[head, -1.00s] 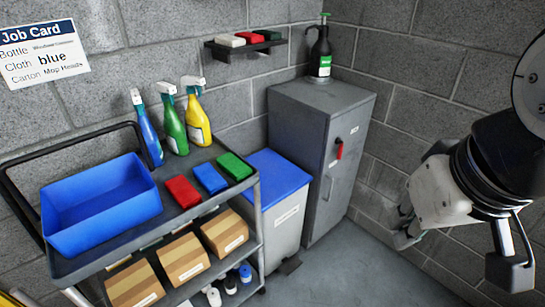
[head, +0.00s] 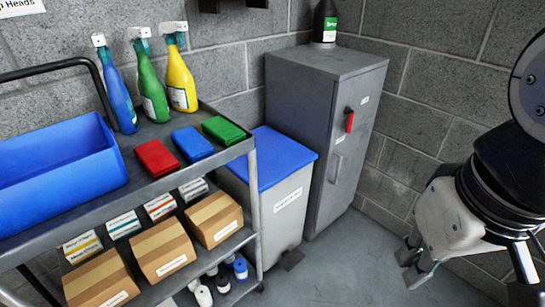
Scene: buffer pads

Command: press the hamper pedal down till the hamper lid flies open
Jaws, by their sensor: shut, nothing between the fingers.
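The hamper (head: 285,210) is a grey bin with a flat blue lid (head: 270,158), which is down. It stands between the cart and the grey cabinet. Its dark pedal (head: 292,260) sticks out at floor level at the front. My gripper (head: 408,270) is at the right, pointing down, shut and empty. It is apart from the pedal, to its right in the picture.
The cart (head: 253,195) on the left carries a blue tub (head: 60,175), spray bottles, coloured pads and cartons. A grey cabinet (head: 320,130) with a red handle stands right of the hamper. The floor (head: 345,275) in front of hamper and cabinet is clear.

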